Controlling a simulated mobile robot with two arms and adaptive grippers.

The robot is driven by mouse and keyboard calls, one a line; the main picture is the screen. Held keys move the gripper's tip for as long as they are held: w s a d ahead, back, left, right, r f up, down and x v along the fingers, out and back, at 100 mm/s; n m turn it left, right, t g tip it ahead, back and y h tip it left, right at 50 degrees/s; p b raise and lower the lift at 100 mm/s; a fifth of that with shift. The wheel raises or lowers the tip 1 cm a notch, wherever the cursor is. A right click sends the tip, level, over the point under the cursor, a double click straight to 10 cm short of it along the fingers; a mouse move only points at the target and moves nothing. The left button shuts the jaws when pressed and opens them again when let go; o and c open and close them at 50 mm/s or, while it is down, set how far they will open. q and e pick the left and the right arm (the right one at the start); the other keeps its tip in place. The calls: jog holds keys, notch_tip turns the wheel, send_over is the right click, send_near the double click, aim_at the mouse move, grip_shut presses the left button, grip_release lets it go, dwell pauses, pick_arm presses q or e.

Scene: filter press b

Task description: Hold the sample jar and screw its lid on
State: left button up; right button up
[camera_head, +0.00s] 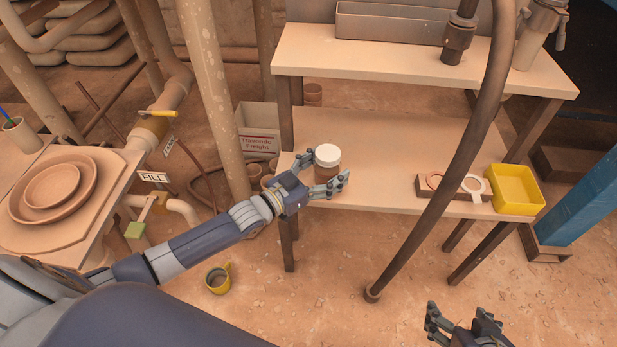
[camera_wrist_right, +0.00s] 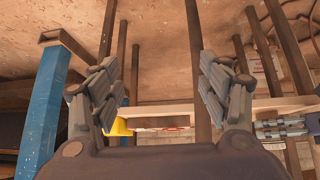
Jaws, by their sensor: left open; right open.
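The sample jar (camera_head: 325,173), brownish with a white lid (camera_head: 327,154) on top, stands upright at the left end of the lower shelf. I cannot tell whether the lid is threaded on or only resting. My left gripper (camera_head: 329,171) is open with its fingers on either side of the jar body, below the lid; the near finger hides part of the jar's base. My right gripper (camera_head: 460,318) is open and empty at the lower right, well away from the jar and in front of the bench. Its spread fingers also show in the right wrist view (camera_wrist_right: 158,88).
The lower shelf (camera_head: 390,150) is clear between the jar and a dark block with rings (camera_head: 455,188). A yellow tray (camera_head: 515,190) sits at its right end. A thick hose (camera_head: 465,150) crosses in front of the shelf. A yellow mug (camera_head: 218,280) is on the floor.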

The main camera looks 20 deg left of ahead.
aim_at(317, 174)
pick_arm(q)
jog(key=p+v, duration=0.1)
jog(key=v, duration=0.5)
jog(key=p+v, duration=0.1)
jog(key=v, duration=0.5)
pick_arm(e)
jog(key=s+d+f+g+h, duration=0.1)
jog(key=s+g, duration=0.3)
jog(key=s, duration=0.4)
jog(key=shift+s+d+f, duration=0.15)
jog(key=shift+d+f, duration=0.25)
jog(key=shift+d, duration=0.4)
